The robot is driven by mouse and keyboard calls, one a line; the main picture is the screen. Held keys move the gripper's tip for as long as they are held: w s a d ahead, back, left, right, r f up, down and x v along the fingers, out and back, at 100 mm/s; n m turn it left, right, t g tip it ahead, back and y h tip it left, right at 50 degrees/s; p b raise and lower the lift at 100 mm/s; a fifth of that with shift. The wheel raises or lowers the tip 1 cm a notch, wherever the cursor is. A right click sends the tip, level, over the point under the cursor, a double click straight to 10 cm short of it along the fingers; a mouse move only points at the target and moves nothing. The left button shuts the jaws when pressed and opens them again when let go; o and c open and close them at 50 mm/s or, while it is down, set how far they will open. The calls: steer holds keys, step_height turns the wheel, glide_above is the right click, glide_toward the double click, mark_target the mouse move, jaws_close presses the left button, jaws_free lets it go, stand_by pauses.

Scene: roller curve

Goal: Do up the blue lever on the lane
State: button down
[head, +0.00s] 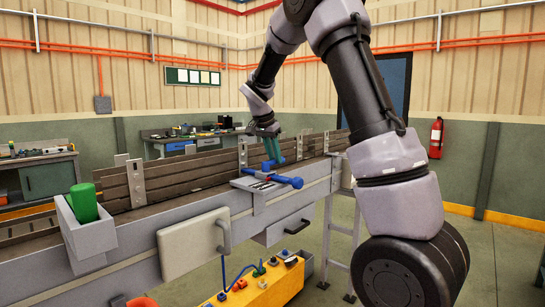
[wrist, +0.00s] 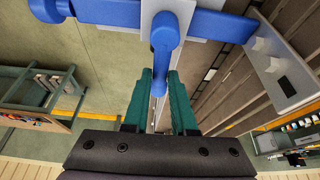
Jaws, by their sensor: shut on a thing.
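The blue lever (head: 268,165) is on the side of the lane (head: 200,200), around the middle of the head view. In the wrist view the lever (wrist: 162,45) is a short blue handle with a rounded end, hanging from a blue crossbar (wrist: 215,24) on a pale plate. My gripper (head: 273,148) has teal fingers and reaches the lever from above. In the wrist view my gripper (wrist: 161,80) has its fingers on either side of the handle's end and is shut on it. The fingers partly hide the grip.
A green cylinder (head: 84,202) stands in a grey holder at the lane's left. A white panel with a handle (head: 190,245) is on the lane's front. A yellow box (head: 262,288) with knobs is below. Metal brackets (head: 136,183) rise along the lane's rail.

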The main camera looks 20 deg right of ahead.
mark_target(267, 161)
steer(key=shift+s+m, duration=0.15)
steer(key=shift+m, duration=0.15)
stand_by(0.4)
steer(key=c, duration=0.7)
jaws_free()
steer(key=shift+r, duration=0.1)
steer(key=v, duration=1)
steer(key=shift+a+r, duration=0.1)
steer(key=shift+r, duration=0.2)
steer(key=s+d+n+t+y, duration=0.1)
steer(key=s+n+y, duration=0.1)
steer(key=s, duration=0.8)
steer(key=s+d+n+t+y, duration=0.1)
steer(key=s+n+t+y, duration=0.1)
steer(key=s, duration=0.8)
steer(key=s+d+f+n+t+y, duration=0.1)
steer(key=s+n, duration=0.2)
steer(key=s, duration=0.7)
steer(key=shift+y, duration=0.4)
